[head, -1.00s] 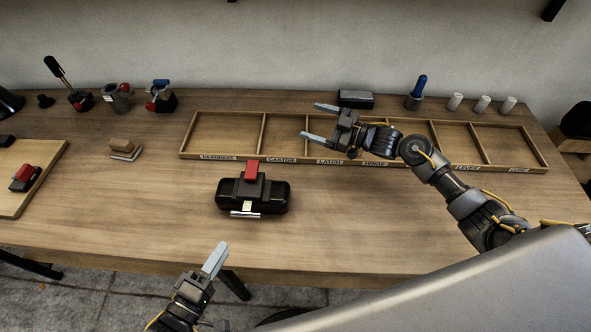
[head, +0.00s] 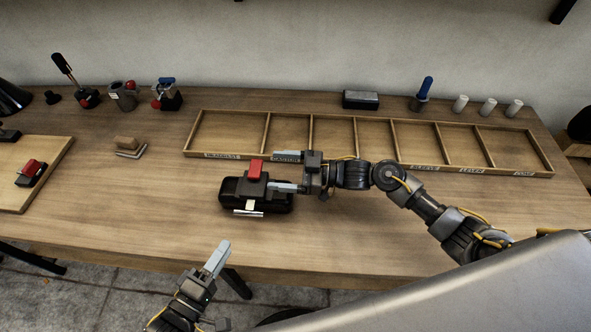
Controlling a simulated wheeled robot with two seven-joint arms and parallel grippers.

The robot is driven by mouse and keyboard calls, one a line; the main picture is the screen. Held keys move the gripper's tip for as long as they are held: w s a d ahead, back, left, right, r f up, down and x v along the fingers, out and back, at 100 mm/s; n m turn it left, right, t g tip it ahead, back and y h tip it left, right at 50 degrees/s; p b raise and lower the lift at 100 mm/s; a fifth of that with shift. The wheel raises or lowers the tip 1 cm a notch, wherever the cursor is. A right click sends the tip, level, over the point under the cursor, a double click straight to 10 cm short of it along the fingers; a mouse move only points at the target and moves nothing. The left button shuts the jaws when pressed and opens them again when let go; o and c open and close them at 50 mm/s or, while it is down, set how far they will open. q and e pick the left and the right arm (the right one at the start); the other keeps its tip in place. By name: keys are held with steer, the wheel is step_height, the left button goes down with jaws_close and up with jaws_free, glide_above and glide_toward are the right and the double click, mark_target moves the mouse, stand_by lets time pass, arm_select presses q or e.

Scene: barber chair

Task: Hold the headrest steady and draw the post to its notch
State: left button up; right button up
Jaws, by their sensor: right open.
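The headrest (head: 276,203) is a black padded block lying on the bench at centre. A grey bracket with a red tab (head: 255,169) sits on its middle, and a short silver bar (head: 248,212), perhaps the post, shows at its front edge. My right gripper (head: 283,171) is open, its fingers pointing left. The nearer finger overlaps the headrest's right part in the picture; contact cannot be told. The farther finger is over the tray's front edge. My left gripper (head: 217,259) is off the bench's front edge, below the headrest; its finger gap is not clear. No notch can be made out.
A labelled wooden divider tray (head: 230,156) spans the back, its compartments empty. A board (head: 48,152) with a red-topped part is at left. Small tools line the back left. A black block (head: 360,100) and white cylinders stand behind the tray. The bench right of centre front is clear.

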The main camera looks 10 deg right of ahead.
mark_target(261, 169)
steer(key=shift+x, duration=3.2)
steer(key=shift+d, duration=0.1)
steer(key=c, duration=1.6)
steer(key=o, duration=1.6)
steer(key=v, duration=1.2)
